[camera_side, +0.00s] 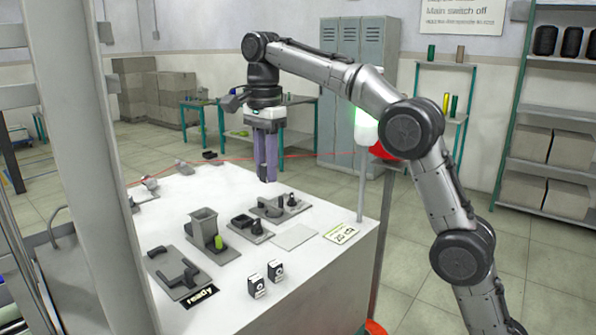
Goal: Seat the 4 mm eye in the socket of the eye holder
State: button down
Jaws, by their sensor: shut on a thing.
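My gripper (266,178) points straight down above the back part of the white table. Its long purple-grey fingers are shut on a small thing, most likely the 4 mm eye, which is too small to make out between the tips. The fingertips hang above the table, behind a grey plate (268,211) with small dark upright parts. I cannot tell which fixture is the eye holder. Small grey fittings (148,184) stand at the table's left edge near a thin red thread (310,155); their sockets are too small to see.
A pale post (361,190) rises at the right edge. The front right is clear.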

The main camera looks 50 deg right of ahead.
jog(key=shift+w+d+f, duration=0.25)
jog(key=shift+w+f, duration=1.4)
jog(key=shift+f, duration=0.3)
jog(key=shift+w+d+f, duration=0.2)
jog(key=shift+w+f, duration=1.45)
jog(key=shift+f, duration=0.25)
jog(key=shift+w+d+f, duration=0.25)
jog(key=shift+w+f, duration=1.4)
jog(key=shift+f, duration=0.3)
jog(key=shift+f, duration=1.05)
